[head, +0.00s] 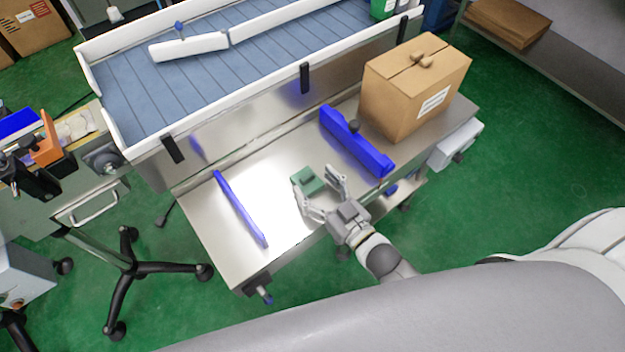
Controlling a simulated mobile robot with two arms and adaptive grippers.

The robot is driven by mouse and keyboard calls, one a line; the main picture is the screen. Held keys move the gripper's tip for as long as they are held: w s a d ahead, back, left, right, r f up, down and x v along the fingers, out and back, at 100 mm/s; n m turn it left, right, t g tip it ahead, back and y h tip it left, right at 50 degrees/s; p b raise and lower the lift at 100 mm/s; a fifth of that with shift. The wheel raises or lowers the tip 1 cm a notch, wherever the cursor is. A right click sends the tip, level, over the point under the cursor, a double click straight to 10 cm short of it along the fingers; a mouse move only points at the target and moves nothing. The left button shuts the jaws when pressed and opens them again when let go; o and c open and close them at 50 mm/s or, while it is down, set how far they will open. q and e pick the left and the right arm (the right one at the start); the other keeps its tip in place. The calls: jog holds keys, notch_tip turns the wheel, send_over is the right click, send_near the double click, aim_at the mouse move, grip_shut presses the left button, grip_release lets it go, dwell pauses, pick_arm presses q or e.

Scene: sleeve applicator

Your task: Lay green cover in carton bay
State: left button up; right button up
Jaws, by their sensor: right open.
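A small green block-like piece (306,181), which appears to be the green cover, is at the middle of the steel table (235,255). My right gripper (316,184) is open, with one finger on each side of the green piece. I cannot tell whether either finger touches it. A closed brown carton (398,93) stands upright at the table's right end, with a small brown knob-like piece on its top. I cannot make out a separate bay. My left gripper is not in view.
A long blue bar (240,208) lies left of the green piece; a thicker blue rail (352,142) lies between it and the carton. A white-walled conveyor (200,88) runs behind the table. Bare steel shows between the blue bars.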

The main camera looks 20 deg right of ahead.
jog(key=v, duration=1)
jog(key=shift+s, duration=0.2)
jog(key=shift+d+r, duration=0.1)
jog(key=s+d+f+g+h, duration=0.1)
jog(key=s+d+f+g, duration=0.1)
jog(key=f, duration=0.7)
jog(key=s+d+f+m+g+h, duration=0.1)
jog(key=s+f+g+h, duration=0.15)
jog(key=f, duration=0.65)
jog(key=s+d+f+g+h, duration=0.1)
jog(key=s+d+f+g, duration=0.15)
jog(key=f, duration=0.65)
jog(key=s+f+g+h, duration=0.1)
jog(key=s+f+g, duration=0.8)
jog(key=s+f, duration=0.7)
jog(key=s+d, duration=0.1)
jog(key=s, duration=0.2)
jog(key=shift+m+h, duration=0.3)
jog(key=shift+h, duration=0.05)
